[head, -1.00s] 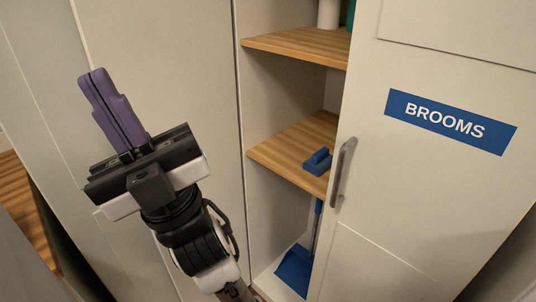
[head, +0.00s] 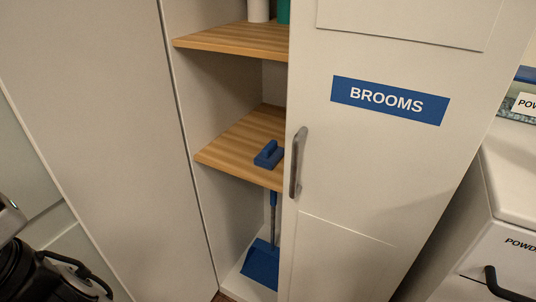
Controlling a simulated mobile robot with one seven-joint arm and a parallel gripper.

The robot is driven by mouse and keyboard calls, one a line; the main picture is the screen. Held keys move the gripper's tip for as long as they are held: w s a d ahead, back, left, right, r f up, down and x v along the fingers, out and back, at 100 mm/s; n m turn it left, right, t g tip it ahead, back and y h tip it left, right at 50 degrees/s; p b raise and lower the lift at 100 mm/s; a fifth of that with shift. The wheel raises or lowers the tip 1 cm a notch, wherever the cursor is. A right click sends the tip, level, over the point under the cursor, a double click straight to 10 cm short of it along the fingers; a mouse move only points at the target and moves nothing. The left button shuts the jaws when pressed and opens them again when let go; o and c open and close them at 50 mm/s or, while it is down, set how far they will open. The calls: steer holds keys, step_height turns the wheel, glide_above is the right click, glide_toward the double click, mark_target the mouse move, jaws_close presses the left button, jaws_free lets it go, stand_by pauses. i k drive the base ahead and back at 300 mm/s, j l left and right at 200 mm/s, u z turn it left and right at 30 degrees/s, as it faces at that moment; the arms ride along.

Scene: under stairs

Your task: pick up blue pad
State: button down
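A blue pad (head: 268,154) with a raised grip on top lies on the middle wooden shelf (head: 236,145) of the cupboard, close to the edge of the door. My gripper is outside the head view now. Only part of my arm shows at the lower left, well to the left of the cupboard, so its fingers cannot be seen.
The cupboard door (head: 370,170), labelled BROOMS, covers the right part of the opening; its handle (head: 298,162) is near the pad. A blue dustpan (head: 261,264) stands below. An upper shelf (head: 233,40) holds bottles. A white appliance (head: 480,220) is at right.

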mark_target(269, 156)
steer(key=z, duration=1.55)
steer(key=u, duration=1.45)
steer(key=i+l+u, duration=0.1)
steer(key=u, duration=0.15)
steer(key=i+l+u, duration=0.15)
steer(key=i+l, duration=0.3)
steer(key=l, duration=0.1)
